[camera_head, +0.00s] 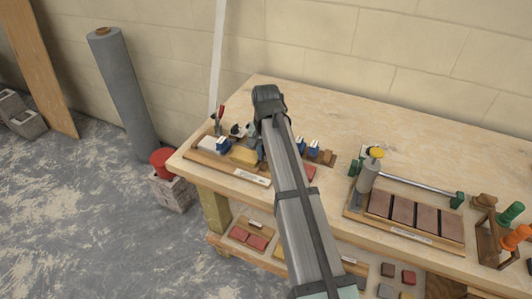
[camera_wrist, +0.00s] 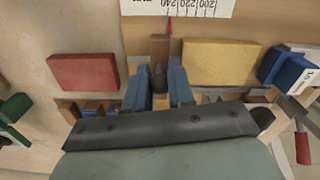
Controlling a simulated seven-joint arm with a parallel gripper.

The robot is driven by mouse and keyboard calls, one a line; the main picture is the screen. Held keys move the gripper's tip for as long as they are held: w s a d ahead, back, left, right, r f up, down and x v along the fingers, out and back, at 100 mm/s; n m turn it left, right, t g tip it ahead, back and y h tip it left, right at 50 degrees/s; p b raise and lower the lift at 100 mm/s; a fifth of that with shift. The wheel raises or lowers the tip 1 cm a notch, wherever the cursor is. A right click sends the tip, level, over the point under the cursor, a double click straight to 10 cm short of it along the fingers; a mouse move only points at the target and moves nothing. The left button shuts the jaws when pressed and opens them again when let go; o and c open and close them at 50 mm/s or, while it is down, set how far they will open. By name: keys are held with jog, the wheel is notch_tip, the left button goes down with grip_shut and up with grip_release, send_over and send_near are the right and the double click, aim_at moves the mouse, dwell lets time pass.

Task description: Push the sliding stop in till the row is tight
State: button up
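In the wrist view a narrow brown wooden piece (camera_wrist: 160,48), which looks like the sliding stop, stands between a red block (camera_wrist: 83,72) on the left and a yellow block (camera_wrist: 222,62) on the right.
In the head view, a second board (camera_head: 440,241) with brown tiles and a grey cylinder (camera_head: 368,176) stands to the right. The bench's back middle is clear.

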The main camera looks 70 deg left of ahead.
aim_at(254, 157)
jog(key=c, duration=0.3)
jog(key=s+a, duration=0.3)
jog(key=shift+s+a, duration=0.1)
jog(key=shift+c, duration=0.2)
jog(key=o, duration=0.9)
jog(key=shift+c, duration=0.2)
notch_tip(254, 157, up, 14)
jog(key=shift+f, duration=0.1)
dwell(0.4)
